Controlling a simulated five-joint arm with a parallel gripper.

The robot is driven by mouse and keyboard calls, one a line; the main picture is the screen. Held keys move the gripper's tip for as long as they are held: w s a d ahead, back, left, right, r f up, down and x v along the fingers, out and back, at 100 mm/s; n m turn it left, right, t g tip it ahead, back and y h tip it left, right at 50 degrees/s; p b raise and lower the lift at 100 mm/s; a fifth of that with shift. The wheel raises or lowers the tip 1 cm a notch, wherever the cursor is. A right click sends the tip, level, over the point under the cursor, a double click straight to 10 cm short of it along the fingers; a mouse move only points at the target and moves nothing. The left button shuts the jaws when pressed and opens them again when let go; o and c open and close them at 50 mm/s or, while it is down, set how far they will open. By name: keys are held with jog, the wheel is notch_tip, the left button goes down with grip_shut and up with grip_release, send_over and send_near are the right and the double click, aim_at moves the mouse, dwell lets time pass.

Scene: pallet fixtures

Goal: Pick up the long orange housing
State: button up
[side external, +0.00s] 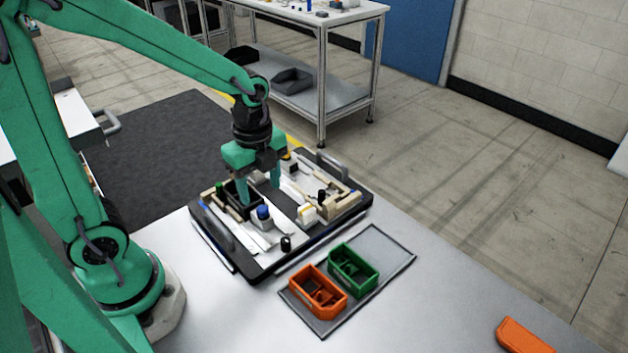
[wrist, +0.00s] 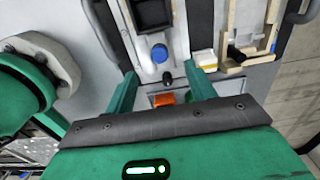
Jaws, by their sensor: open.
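A long orange piece (side external: 523,337) with rounded edges lies on the white table near the bottom right of the side view, partly cut off by the frame. It is the only long orange part I see, and it lies well away from my gripper. My gripper (side external: 260,193) points down over the black-edged pallet (side external: 245,270), among its fixtures, with its jaws open. In the wrist view the two green fingers (wrist: 160,72) are apart, with nothing held between them. Contact with the fixtures cannot be told.
The pallet holds a blue-topped part (side external: 264,216), white blocks and beige frames. An orange bin (side external: 318,289) and a green bin (side external: 353,268) sit on a grey tray (side external: 388,245). The table between tray and orange piece is clear. A workbench (side external: 330,20) stands behind.

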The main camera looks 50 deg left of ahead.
jog(key=shift+d, duration=0.1)
jog(key=d+f, duration=0.2)
jog(key=d, duration=0.8)
send_near(318, 287)
jog(key=shift+s+d+r, duration=0.3)
jog(key=shift+s+d, duration=0.2)
jog(key=shift+s+d+r, duration=0.3)
jog(key=shift+s+d, duration=0.15)
jog(key=shift+d, duration=0.05)
jog(key=shift+a+f, duration=0.1)
jog(key=shift+f, duration=1.25)
jog(key=shift+f, duration=0.1)
jog(key=shift+w+a+f, duration=0.1)
jog(key=shift+w+f, duration=0.05)
jog(key=shift+f, duration=2.3)
jog(key=shift+c, duration=0.3)
jog(key=c, duration=0.7)
